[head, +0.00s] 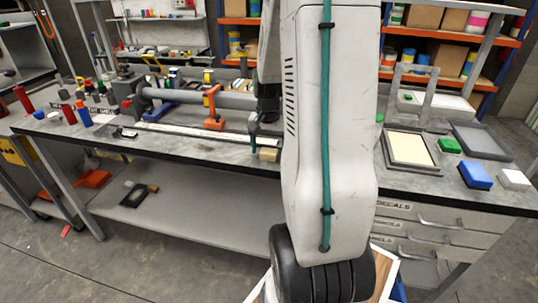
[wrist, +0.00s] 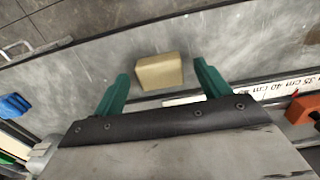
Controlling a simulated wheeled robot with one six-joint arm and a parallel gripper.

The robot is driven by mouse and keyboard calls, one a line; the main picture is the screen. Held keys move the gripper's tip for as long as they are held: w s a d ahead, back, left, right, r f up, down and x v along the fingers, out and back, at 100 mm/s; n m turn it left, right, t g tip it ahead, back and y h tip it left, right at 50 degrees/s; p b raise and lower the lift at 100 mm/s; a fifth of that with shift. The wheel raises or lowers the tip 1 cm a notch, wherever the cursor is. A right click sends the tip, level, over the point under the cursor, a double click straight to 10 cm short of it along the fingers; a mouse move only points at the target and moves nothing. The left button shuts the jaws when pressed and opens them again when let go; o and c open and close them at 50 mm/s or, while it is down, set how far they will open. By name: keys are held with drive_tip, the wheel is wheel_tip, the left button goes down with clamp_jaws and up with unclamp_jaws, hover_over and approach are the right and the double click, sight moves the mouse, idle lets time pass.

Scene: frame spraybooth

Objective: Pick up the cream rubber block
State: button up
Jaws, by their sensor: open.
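The cream rubber block (wrist: 159,71) lies on the grey workbench in the wrist view, just ahead of my gripper and roughly between the lines of its two fingers. My gripper (wrist: 162,82) has two green fingers, spread wide apart with nothing held between them. In the head view the block (head: 268,154) sits near the bench's front edge, just left of my white arm. My gripper's fingertips (head: 260,133) show there in part, close above the block, with my arm hiding some of the area.
A white ruler (head: 190,134) lies along the bench behind the block. An orange clamp (head: 213,107) and a grey tube (head: 200,98) are further back. A framed cream screen (head: 409,149) and blue block (head: 475,175) stand at right. Bare bench lies left of the block.

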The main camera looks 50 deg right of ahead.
sight(269, 151)
drive_tip(key=c, duration=1)
drive_tip(key=shift+c, duration=0.2)
wheel_tip(269, 151, up, 10)
